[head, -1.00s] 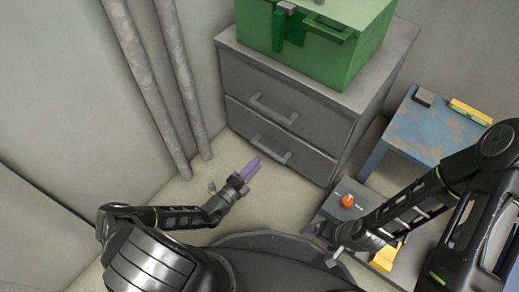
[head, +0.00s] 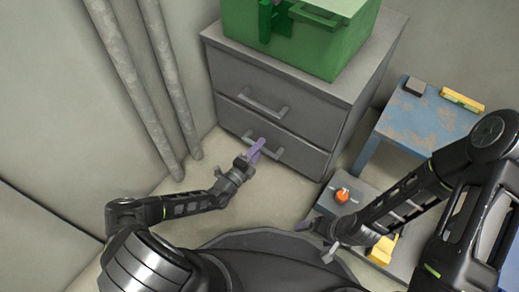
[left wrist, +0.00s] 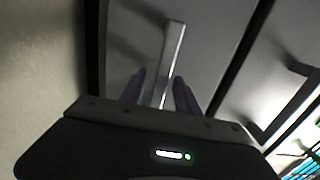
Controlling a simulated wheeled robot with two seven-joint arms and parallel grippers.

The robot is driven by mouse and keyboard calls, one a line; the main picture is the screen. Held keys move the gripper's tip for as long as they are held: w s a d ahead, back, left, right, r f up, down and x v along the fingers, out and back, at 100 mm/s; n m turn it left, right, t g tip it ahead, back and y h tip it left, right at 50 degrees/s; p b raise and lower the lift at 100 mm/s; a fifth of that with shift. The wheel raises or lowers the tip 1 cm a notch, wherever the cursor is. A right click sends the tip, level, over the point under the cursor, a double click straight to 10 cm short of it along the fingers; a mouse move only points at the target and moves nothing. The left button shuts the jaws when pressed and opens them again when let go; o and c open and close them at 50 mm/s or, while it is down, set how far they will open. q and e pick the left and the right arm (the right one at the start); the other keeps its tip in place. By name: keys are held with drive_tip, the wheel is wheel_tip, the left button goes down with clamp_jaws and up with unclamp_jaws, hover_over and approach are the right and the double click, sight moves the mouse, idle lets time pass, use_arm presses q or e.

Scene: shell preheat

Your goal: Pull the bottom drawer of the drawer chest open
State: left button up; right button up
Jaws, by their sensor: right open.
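The grey drawer chest (head: 300,75) stands against the wall with two drawers, both shut. The bottom drawer (head: 305,157) has a grey bar handle (head: 282,153). My left gripper (head: 259,146) is at the left part of that handle. In the left wrist view, the handle (left wrist: 173,55) runs between the two purple fingers of my left gripper (left wrist: 160,92), with gaps at both sides. The fingers are open; whether they touch the bar cannot be told. My right gripper (head: 316,238) is open and empty, low in front, away from the chest.
A green box (head: 310,45) sits on the chest. A worn blue table (head: 425,125) stands to the right, with a low grey platform bearing an orange knob (head: 342,195) before it. Pipes (head: 150,90) run along the left wall. Floor in front of the chest is clear.

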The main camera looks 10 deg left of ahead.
use_arm(q)
drive_tip(key=shift+c, duration=0.6)
clamp_jaws()
idle(0.9)
